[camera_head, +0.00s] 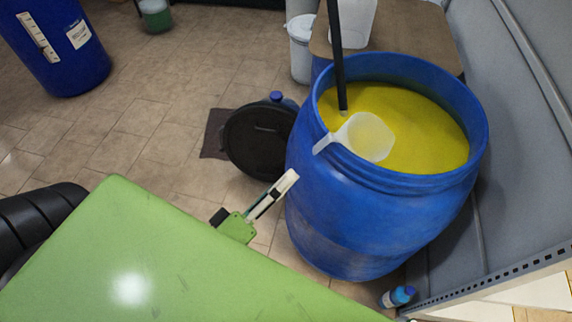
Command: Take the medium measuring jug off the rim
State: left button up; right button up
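The medium measuring jug (368,137) is translucent white. It hangs on the near left rim of a large blue drum (350,215). Its handle lies over the rim, and its body is inside, over the yellow liquid (425,130). I cannot tell whether the jug touches the liquid. A black rod (338,55) stands in the drum just behind the jug.
A black round lid (258,140) stands left of the drum. A wooden-topped table (405,40) with a white container (353,20) is behind it. A white bucket (301,48) is beside the table. A blue bottle (397,296) lies near the drum's foot. Grey panels (505,150) close the right.

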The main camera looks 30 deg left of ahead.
aim_at(320, 145)
pick_arm(q)
jog(key=p+x, duration=0.3)
jog(key=x, duration=1)
jog(key=shift+s+d+r, duration=0.1)
jog(key=shift+w+d, duration=0.1)
jog(key=shift+w, duration=0.35)
pick_arm(e)
jog(key=shift+w+d+r, duration=0.1)
jog(key=shift+d+r, duration=0.25)
jog(key=shift+r, duration=0.4)
jog(key=shift+w+d+r, duration=0.1)
jog(key=shift+d+r, duration=0.25)
jog(key=shift+r, duration=0.4)
